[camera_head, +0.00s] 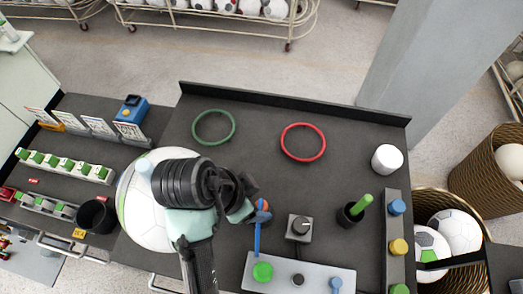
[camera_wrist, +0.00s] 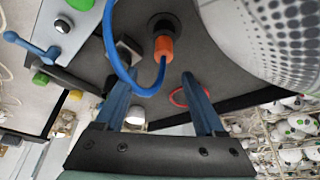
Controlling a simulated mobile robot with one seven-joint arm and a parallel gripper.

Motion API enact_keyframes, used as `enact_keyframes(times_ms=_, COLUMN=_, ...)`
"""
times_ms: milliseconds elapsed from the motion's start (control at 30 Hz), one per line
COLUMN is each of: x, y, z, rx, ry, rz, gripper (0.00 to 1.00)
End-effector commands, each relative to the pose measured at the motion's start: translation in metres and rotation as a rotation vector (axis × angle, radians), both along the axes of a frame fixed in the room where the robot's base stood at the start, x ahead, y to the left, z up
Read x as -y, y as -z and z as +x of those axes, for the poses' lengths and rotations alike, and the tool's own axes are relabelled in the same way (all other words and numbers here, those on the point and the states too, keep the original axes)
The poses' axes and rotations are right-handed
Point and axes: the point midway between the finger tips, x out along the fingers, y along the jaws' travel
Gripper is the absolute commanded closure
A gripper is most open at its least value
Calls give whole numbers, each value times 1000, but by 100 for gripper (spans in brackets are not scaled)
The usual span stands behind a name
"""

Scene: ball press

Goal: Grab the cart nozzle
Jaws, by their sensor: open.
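The cart nozzle is an orange fitting (camera_wrist: 164,46) on a looped blue hose (camera_wrist: 122,62), standing at a dark round socket in the wrist view. In the head view the orange nozzle (camera_head: 263,205) shows small, with the blue hose (camera_head: 257,238) running down towards the grey panel. My gripper (camera_head: 249,199) is just left of the nozzle in the head view. In the wrist view my gripper (camera_wrist: 160,76) is open, with the nozzle and hose ahead of and partly between the fingers. I see no finger contact with the nozzle.
A white ball (camera_head: 145,215) sits beneath my arm on the left. A grey knob box (camera_head: 299,228), a black cup with a green stick (camera_head: 353,211) and a control panel (camera_head: 318,275) stand nearby. Green (camera_head: 213,127) and red rings (camera_head: 303,142) lie on the dark table.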

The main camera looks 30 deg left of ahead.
Motion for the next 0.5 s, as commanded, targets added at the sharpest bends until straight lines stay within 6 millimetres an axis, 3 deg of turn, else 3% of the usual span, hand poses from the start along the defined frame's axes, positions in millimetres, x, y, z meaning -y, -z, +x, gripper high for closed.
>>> enact_keyframes(times_ms=333, x=4, y=28, z=8, rx=-3, ry=1, rz=-1, gripper=29)
enact_keyframes(times_ms=500, x=2, y=52, z=11, rx=-5, ry=1, rz=-2, gripper=29)
